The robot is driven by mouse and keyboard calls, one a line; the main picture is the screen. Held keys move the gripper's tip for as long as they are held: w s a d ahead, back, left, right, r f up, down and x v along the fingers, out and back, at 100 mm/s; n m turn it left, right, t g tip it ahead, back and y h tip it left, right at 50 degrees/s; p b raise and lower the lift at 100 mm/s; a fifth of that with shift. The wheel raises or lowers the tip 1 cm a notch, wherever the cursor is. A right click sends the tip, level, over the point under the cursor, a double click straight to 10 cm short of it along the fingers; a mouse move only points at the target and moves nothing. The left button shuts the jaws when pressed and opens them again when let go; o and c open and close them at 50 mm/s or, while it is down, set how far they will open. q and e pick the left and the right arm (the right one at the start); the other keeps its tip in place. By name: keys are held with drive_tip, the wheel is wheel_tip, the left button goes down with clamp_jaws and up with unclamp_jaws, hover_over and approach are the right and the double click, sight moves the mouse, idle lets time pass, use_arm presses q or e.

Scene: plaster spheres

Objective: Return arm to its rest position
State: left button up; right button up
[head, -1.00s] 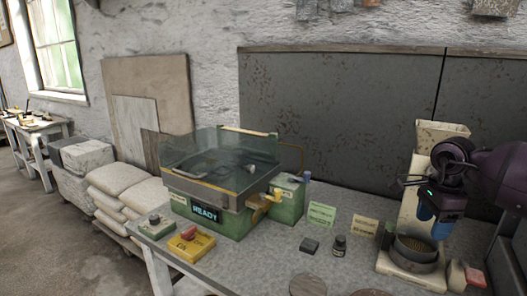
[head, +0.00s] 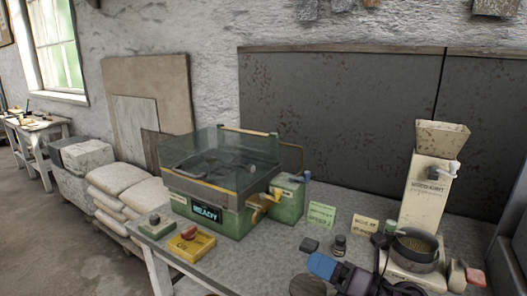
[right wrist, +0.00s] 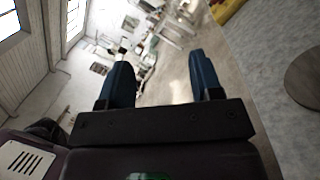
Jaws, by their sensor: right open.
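My right gripper (head: 322,266) is low in the head view, over the front of the grey workbench, with its blue fingers pointing left. In the right wrist view its two blue fingers (right wrist: 160,80) stand apart with nothing between them. My right arm comes in from the bottom right and hides part of the bench front. My left gripper is in neither view now.
On the bench stand a green machine (head: 228,185) with a clear guard and a lit READY display, a yellow box (head: 192,246) with a red button, and a cream dispenser (head: 426,195) with a dark bowl (head: 415,246).

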drive_tip(key=s+d+f+m+t+h, duration=0.3)
drive_tip(key=d+f+m+h, duration=0.4)
drive_tip(key=m, duration=0.6)
drive_tip(key=s+d+f+m+t+h, duration=0.2)
drive_tip(key=s+d+m+h, duration=0.3)
drive_tip(key=m+h, duration=0.7)
drive_tip(key=s+d+f+m+g+y, duration=0.1)
drive_tip(key=s+d+f+m+g, duration=0.1)
drive_tip(key=s+f+m+g, duration=0.35)
drive_tip(key=s+d+f+m+g, duration=0.1)
drive_tip(key=s+f+m+g, duration=0.15)
drive_tip(key=s, duration=0.65)
drive_tip(key=s+d+f+m+g+y, duration=0.1)
drive_tip(key=s+d+f+m+g, duration=0.15)
drive_tip(key=s+m+g, duration=0.4)
drive_tip(key=w+a+f+n+t, duration=0.1)
drive_tip(key=w+f+n+t, duration=0.1)
drive_tip(key=w+f+t, duration=0.4)
drive_tip(key=shift+w+f+n+t, duration=0.25)
drive_tip(key=shift+f+n+t, duration=0.1)
drive_tip(key=shift+f+t, duration=1.85)
drive_tip(key=shift+a+r, duration=0.1)
